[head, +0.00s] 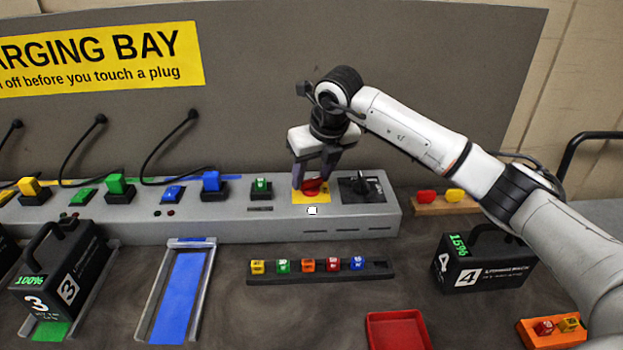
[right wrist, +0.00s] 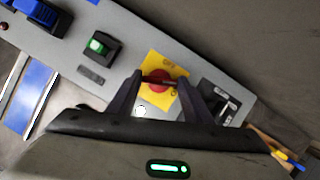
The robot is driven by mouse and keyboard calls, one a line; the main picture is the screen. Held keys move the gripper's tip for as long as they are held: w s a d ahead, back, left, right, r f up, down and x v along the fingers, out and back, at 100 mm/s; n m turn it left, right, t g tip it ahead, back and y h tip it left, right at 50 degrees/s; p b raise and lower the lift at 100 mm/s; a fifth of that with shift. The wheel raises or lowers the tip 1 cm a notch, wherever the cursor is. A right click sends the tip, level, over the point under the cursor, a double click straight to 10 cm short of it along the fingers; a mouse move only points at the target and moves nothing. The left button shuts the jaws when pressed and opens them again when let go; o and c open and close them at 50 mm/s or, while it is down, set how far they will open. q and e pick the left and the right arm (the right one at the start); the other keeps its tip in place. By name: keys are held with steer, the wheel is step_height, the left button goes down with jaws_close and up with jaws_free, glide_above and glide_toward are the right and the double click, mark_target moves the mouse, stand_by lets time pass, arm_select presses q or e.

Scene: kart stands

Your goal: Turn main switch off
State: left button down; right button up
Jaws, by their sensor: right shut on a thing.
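The main switch is a red rotary knob (head: 314,186) on a yellow plate (head: 311,198), set in the top of the long grey console (head: 250,228). It also shows in the right wrist view as a red disc (right wrist: 162,84) with a dark bar across its handle. My right gripper (head: 312,180) reaches down from above, its two fingers on either side of the knob's handle, and is shut on it. The fingers hide part of the knob in the head view. A small white indicator (head: 312,211) sits just in front of the plate. My left gripper is not in view.
A black selector switch (head: 362,187) is right of the knob, and a small green switch (head: 261,187) is left. Colored plugs with cables line the console. A rack of colored cubes (head: 320,272), battery 4 (head: 484,262) and a red tray (head: 397,330) are in front.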

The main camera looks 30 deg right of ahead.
steer(key=n+y, duration=0.1)
steer(key=n, duration=0.3)
steer(key=n+y, duration=0.1)
steer(key=n, duration=0.1)
steer(key=shift+d+r+g+y, duration=0.1)
steer(key=shift+d+g+y, duration=0.15)
steer(key=shift+g+y, duration=0.05)
steer(key=n+g+y, duration=0.1)
steer(key=n, duration=0.3)
steer(key=shift+w+d+n+p, duration=0.1)
steer(key=shift+w+n+p, duration=0.05)
steer(key=shift+n+p, duration=0.2)
steer(key=shift+n+g+y, duration=0.3)
steer(key=shift+n+g, duration=0.2)
steer(key=shift+n, duration=0.65)
steer(key=o, duration=1.1)
steer(key=shift+c, duration=0.2)
steer(key=v, duration=1)
steer(key=shift+b, duration=0.4)
